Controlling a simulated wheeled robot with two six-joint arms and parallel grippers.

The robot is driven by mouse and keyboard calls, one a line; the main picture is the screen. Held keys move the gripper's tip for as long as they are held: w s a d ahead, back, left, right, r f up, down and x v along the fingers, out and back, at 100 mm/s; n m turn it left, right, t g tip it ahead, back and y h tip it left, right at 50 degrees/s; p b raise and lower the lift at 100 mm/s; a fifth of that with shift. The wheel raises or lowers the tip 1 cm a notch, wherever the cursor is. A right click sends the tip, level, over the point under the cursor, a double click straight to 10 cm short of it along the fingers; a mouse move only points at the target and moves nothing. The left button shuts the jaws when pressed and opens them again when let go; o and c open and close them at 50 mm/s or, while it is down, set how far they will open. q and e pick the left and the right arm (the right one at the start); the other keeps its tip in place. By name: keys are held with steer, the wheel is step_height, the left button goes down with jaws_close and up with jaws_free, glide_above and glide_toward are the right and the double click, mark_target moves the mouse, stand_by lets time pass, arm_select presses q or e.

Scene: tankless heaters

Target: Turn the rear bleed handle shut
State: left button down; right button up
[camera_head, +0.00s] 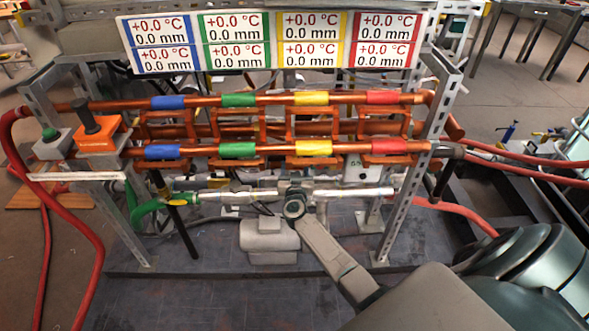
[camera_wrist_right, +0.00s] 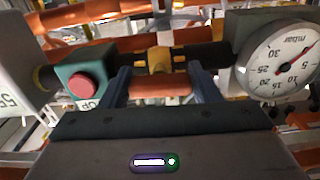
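I cannot tell which part is the rear bleed handle. A black rod (camera_head: 175,208) hangs lower down, and another black lever (camera_head: 446,178) is at the right end. My right gripper (camera_wrist_right: 160,75) shows in the wrist view with its two fingers apart. A yellow piece (camera_wrist_right: 160,60) on a dark bar and a copper-coloured piece (camera_wrist_right: 160,88) appear between them; contact is unclear. In the head view its fingertips are hidden. My left gripper is not in view.
The wrist view shows a red button (camera_wrist_right: 82,87) left of the fingers and a round gauge (camera_wrist_right: 280,60) to the right. Copper pipes (camera_head: 210,101) with coloured bands cross the rack. Red hoses (camera_head: 88,235) run at both sides. Display panels (camera_head: 270,42) hang above.

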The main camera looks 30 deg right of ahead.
steer(key=shift+c, duration=0.9)
steer(key=shift+m, duration=0.3)
steer(key=m+p, duration=0.1)
steer(key=m, duration=0.1)
steer(key=shift+m, duration=0.4)
steer(key=m, duration=0.4)
steer(key=shift+a+p, duration=0.15)
steer(key=shift+p, duration=0.2)
steer(key=m, duration=0.5)
steer(key=shift+m+b, duration=0.4)
steer(key=shift+m, duration=1.8)
steer(key=shift+r, duration=0.1)
